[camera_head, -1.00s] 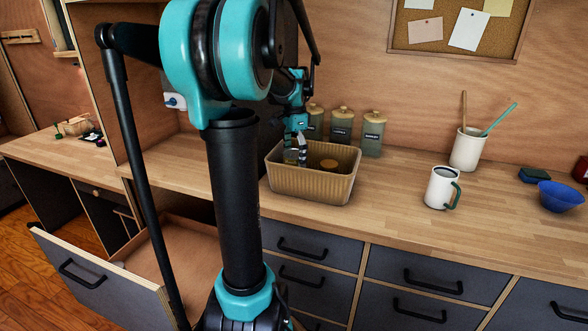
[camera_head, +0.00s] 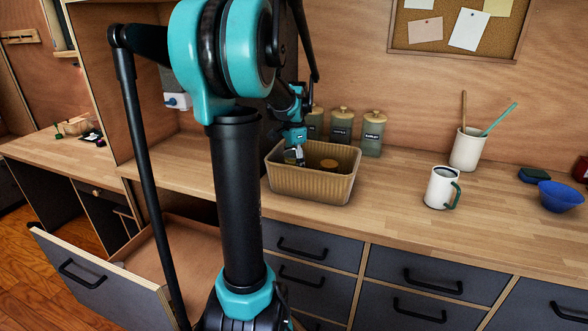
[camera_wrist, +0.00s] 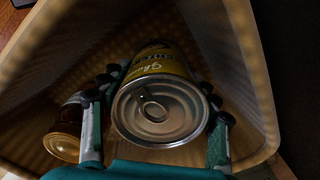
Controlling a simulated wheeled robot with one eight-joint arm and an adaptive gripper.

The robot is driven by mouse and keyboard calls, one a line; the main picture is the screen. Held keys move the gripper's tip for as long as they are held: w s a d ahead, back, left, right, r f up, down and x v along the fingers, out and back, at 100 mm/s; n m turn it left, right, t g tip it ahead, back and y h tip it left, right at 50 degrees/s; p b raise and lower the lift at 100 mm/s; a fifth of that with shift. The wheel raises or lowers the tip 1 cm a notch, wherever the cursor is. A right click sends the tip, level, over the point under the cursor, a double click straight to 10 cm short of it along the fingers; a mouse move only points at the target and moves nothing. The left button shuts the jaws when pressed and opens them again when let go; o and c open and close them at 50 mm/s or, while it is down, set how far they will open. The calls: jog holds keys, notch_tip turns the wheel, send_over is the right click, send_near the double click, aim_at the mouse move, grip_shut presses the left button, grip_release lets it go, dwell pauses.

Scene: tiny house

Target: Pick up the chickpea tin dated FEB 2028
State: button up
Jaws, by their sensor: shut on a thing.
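In the wrist view a tin (camera_wrist: 160,107) with a silvery ring-pull lid and a yellow-green label lies between the fingers of my gripper (camera_wrist: 158,135), which is shut on it. The label is seen at a steep angle, and no date can be read. The tin is inside a ribbed tan basket (camera_head: 310,190) on the counter. In the head view my gripper (camera_head: 294,155) reaches down into the left part of the basket. A second container with a gold lid (camera_wrist: 62,145) is left of my gripper in the wrist view.
A round gold lid (camera_head: 329,165) shows in the basket's right part. Labelled canisters (camera_head: 341,127) stand close behind the basket. A white mug (camera_head: 439,188), a utensil crock (camera_head: 467,150) and a blue bowl (camera_head: 560,196) are to the right. A drawer (camera_head: 100,280) stands open at the lower left.

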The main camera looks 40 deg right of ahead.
jog(key=c, duration=0.4)
jog(key=shift+r, duration=0.1)
